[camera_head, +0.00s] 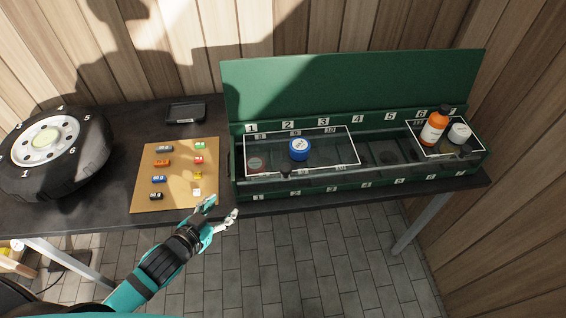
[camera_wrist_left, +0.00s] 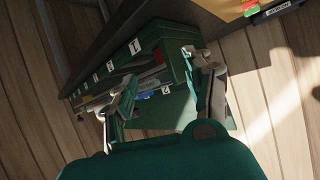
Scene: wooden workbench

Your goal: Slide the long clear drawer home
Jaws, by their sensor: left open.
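The long clear drawer (camera_head: 325,174), a see-through tray with a white rim, lies in the left part of the green case (camera_head: 355,83). A blue round tin (camera_head: 300,149) and a flat reddish-grey disc (camera_head: 256,163) show within its outline. A small dark knob (camera_head: 285,175) sits at its front edge. My left gripper (camera_head: 222,207) is open and empty, in front of the bench edge, left of and nearer than the drawer, touching nothing. In the left wrist view the open fingers (camera_wrist_left: 158,66) are in front of the green case (camera_wrist_left: 178,65). My right gripper is not in view.
A shorter white-rimmed tray (camera_head: 413,139) at the case's right end holds an orange bottle (camera_head: 434,127) and a white-lidded jar (camera_head: 459,133). A cork board (camera_head: 178,176) with small coloured blocks, a wheel (camera_head: 88,163) and a dark device (camera_head: 186,112) lie to the left.

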